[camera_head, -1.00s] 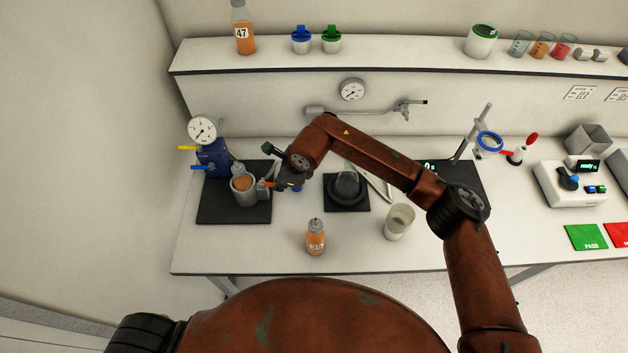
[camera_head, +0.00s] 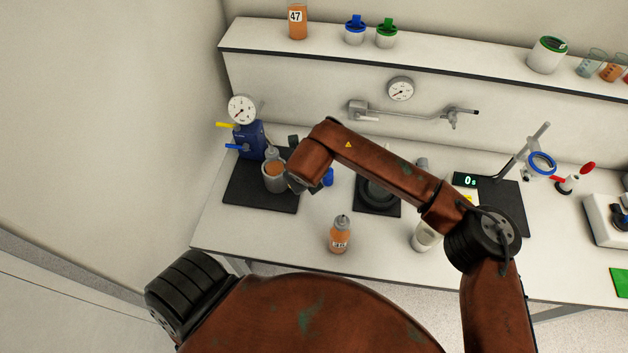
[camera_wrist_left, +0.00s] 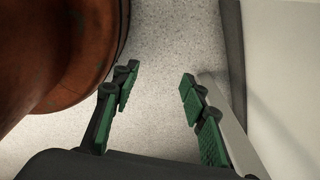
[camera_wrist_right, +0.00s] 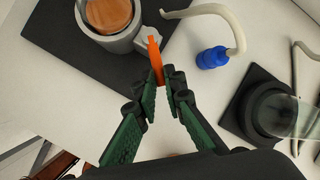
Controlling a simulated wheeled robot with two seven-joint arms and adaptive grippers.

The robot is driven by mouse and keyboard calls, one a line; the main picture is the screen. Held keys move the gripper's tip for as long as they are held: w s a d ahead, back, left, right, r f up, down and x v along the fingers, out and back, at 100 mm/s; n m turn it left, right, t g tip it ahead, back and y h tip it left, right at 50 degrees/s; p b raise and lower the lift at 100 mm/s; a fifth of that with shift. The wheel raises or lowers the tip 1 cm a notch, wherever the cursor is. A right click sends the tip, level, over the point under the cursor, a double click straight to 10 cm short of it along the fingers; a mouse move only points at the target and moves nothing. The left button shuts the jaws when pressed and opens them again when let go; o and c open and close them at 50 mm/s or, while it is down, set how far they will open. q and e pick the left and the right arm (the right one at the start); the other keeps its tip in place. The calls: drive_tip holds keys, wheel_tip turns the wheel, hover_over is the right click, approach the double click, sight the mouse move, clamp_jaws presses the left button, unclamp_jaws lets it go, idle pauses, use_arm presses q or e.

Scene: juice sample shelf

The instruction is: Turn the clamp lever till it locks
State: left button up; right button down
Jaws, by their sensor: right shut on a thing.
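An orange clamp lever (camera_wrist_right: 154,52) sticks out from the side of the grey clamp cup (camera_wrist_right: 122,42), and the tips of my right gripper (camera_wrist_right: 160,82) are shut on it. The cup (camera_head: 275,184) holds a bottle of orange juice (camera_head: 274,167) and stands on a dark mat in the head view. There my right wrist hides the lever and the fingers. My left gripper (camera_wrist_left: 158,82) is open and empty above the floor, out of the head view.
A blue device with a round gauge (camera_head: 242,109) stands behind the cup. A blue-capped hose end (camera_wrist_right: 213,57) lies right of the lever. A small juice bottle (camera_head: 340,238) stands at the front. A flask stand (camera_head: 378,200) and beaker (camera_head: 424,238) are to the right.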

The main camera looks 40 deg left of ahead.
drive_tip(key=shift+s+a, duration=0.1)
drive_tip(key=c, duration=2)
unclamp_jaws()
use_arm(q)
drive_tip(key=shift+s, duration=0.55)
drive_tip(key=shift+w+a, duration=0.15)
use_arm(e)
drive_tip(key=shift+r, duration=0.1)
drive_tip(key=shift+r, duration=0.3)
drive_tip(key=v, duration=1.1)
drive_tip(key=shift+s+d, duration=0.1)
drive_tip(key=shift+d, duration=0.15)
